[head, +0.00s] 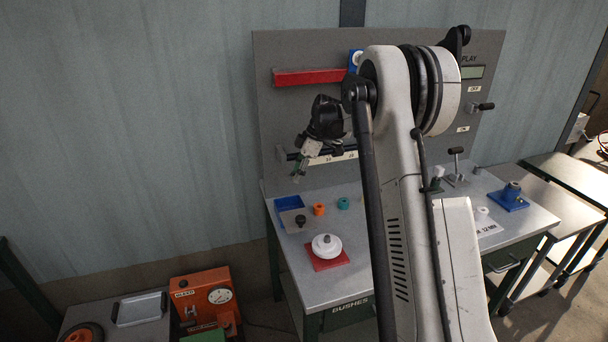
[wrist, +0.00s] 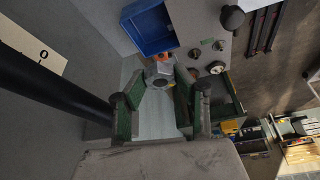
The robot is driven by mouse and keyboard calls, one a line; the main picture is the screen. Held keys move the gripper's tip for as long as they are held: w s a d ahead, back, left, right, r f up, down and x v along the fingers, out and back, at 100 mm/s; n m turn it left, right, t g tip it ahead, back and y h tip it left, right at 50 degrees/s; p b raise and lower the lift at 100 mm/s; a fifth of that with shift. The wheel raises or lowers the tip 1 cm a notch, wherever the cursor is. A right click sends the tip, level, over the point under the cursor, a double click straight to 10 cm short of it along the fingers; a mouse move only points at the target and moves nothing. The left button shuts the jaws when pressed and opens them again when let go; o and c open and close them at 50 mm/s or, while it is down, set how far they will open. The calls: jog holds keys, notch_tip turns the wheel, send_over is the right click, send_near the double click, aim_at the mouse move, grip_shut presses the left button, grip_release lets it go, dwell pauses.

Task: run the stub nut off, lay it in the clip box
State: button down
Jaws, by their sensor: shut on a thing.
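My gripper (head: 297,176) is near the panel's lower left, above the bench, with its fingers pointing down. In the wrist view its green-padded fingers (wrist: 160,84) have a grey metal nut (wrist: 159,72) between their tips, and the gripper is shut on it. The nut is too small to make out in the head view. No stub shows in the nut. The blue open box (head: 289,203), which I take as the clip box, stands on the bench at the back left, below my gripper. In the wrist view the box (wrist: 150,30) lies just beyond the nut and looks empty.
An orange bush (head: 319,209) and a teal bush (head: 343,203) stand right of the box. A plate with a black knob (head: 300,220) is in front of it. A white disc (head: 326,245) sits on a red mat. The grey panel (head: 275,120) rises behind.

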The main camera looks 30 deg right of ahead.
jog(key=f, duration=0.2)
jog(key=f+b, duration=0.1)
jog(key=f, duration=0.1)
jog(key=f+b, duration=0.1)
jog(key=f, duration=0.1)
jog(key=shift+w, duration=0.3)
jog(key=c, duration=1.2)
grip_release()
jog(key=shift+c, duration=0.2)
jog(key=shift+r, duration=0.15)
jog(key=v, duration=1.1)
jog(key=shift+s+r, duration=0.15)
jog(key=shift+r, duration=0.2)
jog(key=shift+d, duration=0.15)
